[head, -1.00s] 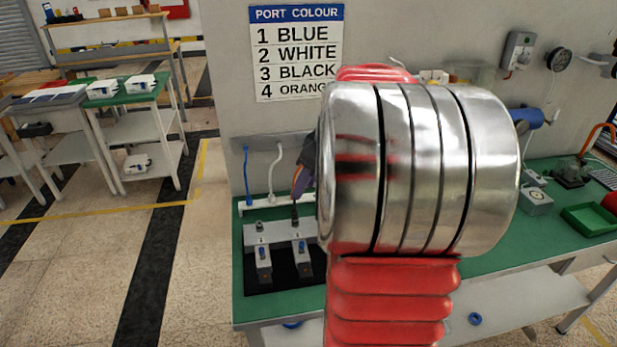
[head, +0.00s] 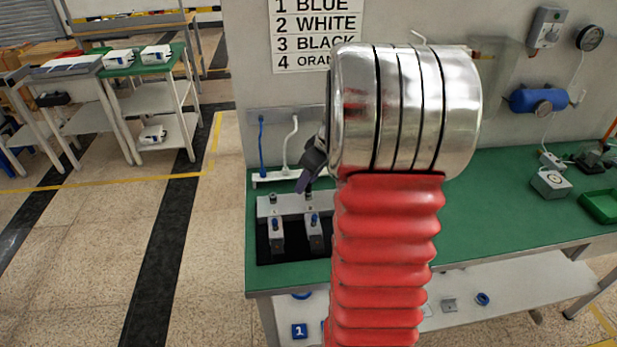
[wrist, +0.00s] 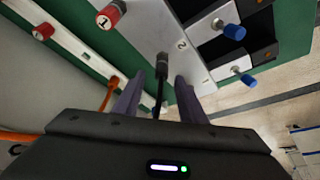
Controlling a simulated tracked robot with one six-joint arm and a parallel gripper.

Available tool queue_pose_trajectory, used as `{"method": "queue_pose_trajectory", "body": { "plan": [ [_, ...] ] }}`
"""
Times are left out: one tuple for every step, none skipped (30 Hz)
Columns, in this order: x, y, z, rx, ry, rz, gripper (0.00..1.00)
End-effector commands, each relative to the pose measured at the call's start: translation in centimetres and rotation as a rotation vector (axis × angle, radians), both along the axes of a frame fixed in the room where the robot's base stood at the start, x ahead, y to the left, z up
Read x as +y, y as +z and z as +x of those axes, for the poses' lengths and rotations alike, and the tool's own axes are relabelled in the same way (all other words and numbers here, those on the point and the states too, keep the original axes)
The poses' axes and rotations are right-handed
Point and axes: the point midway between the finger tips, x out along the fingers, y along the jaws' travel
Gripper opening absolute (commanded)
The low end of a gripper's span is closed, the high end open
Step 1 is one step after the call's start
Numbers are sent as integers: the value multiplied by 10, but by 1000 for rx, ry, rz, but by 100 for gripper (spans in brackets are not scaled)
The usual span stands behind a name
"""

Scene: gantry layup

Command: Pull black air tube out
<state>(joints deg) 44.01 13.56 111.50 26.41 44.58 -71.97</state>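The black air tube (wrist: 157,98) shows in the wrist view as a short dark length running between my gripper's fingers. Its black end fitting (wrist: 161,66) stands at the pale metal plate, near the mark 2. My gripper (wrist: 158,82) has its two purple-grey fingers on either side of the tube, with visible gaps, so it looks open around it. In the head view my gripper (head: 306,182) is just above the metal plate (head: 290,208), partly hidden by my arm. The tube is hidden there.
A blue tube (head: 262,145) and a white tube (head: 291,140) hang behind the plate. Blue-capped valve blocks (head: 276,233) stand in front. The port colour sign (head: 315,38) lists 3 as black. An orange tube (wrist: 108,92) shows at a white rail.

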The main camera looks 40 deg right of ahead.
Motion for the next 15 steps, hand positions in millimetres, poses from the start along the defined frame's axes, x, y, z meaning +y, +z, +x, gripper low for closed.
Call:
{"method": "queue_pose_trajectory", "body": {
  "plan": [
    [0, 0, 0, 0, 0, 0, 37],
    [0, 0, 0, 0, 0, 0, 37],
    [0, 0, 0, 0, 0, 0, 37],
    [0, 0, 0, 0, 0, 0, 37],
    [0, 0, 0, 0, 0, 0, 36],
    [0, 0, 0, 0, 0, 0, 33],
    [0, 0, 0, 0, 0, 0, 31],
    [0, 0, 0, 0, 0, 0, 29],
    [0, 0, 0, 0, 0, 0, 26],
    [0, 0, 0, 0, 0, 0, 24],
    [0, 0, 0, 0, 0, 0, 22],
    [0, 0, 0, 0, 0, 0, 19],
    [0, 0, 0, 0, 0, 0, 17],
    [0, 0, 0, 0, 0, 0, 15],
    [0, 0, 0, 0, -1, 0, 12]
  ]
}}
